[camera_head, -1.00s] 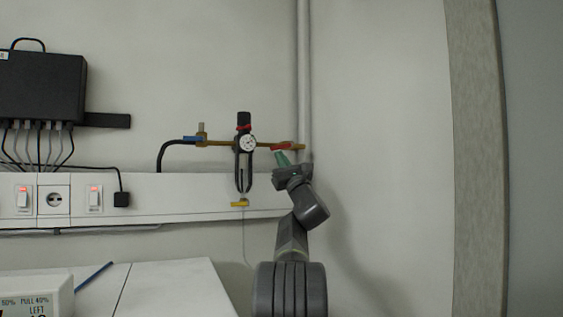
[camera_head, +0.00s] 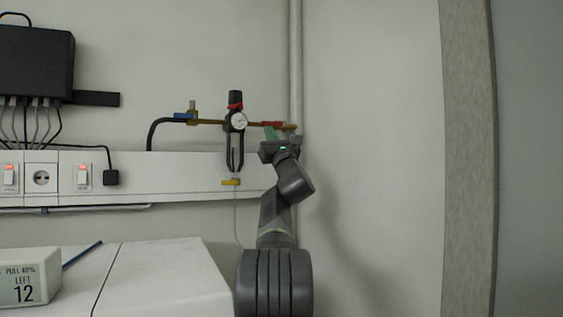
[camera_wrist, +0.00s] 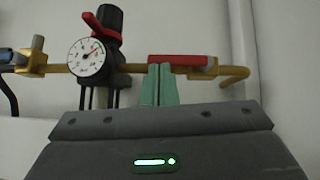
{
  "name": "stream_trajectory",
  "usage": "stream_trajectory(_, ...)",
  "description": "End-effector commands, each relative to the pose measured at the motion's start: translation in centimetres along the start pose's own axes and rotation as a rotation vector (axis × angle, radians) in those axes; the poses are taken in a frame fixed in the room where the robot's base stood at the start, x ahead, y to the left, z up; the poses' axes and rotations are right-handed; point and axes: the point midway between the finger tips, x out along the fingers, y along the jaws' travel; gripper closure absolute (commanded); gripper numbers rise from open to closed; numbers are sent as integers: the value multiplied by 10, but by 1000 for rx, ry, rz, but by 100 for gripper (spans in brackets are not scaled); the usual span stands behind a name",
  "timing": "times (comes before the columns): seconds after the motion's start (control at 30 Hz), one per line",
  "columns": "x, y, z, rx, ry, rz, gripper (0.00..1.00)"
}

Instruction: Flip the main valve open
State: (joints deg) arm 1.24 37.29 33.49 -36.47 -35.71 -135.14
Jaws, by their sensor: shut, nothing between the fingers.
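The main valve has a red lever (camera_head: 272,124) on the brass pipe at the right of the gauge. It also shows in the wrist view (camera_wrist: 180,60), lying roughly level along the pipe, with its right end at the brass valve body (camera_wrist: 207,68). My gripper (camera_head: 269,130) has green fingers, which are closed together in the wrist view (camera_wrist: 159,68). They point up, and their tips overlap the left part of the red lever. I cannot tell whether they touch it. Nothing is held between them.
A black regulator with a round gauge (camera_head: 237,121) and red-collared knob hangs left of my gripper. A blue-handled valve (camera_head: 184,117) is farther left. A vertical grey pipe (camera_head: 295,70) stands close right. A white trunking (camera_head: 190,177) runs below. The wall at right is bare.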

Motion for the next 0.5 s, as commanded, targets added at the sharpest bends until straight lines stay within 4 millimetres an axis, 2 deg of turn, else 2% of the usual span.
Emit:
stream_trajectory(0.03, -13, 0, -4, -1, 1, -2, 100)
stream_trajectory(0.1, -27, -1, -7, -1, 5, -4, 100)
stream_trajectory(0.5, -105, -4, -12, 4, 16, -9, 100)
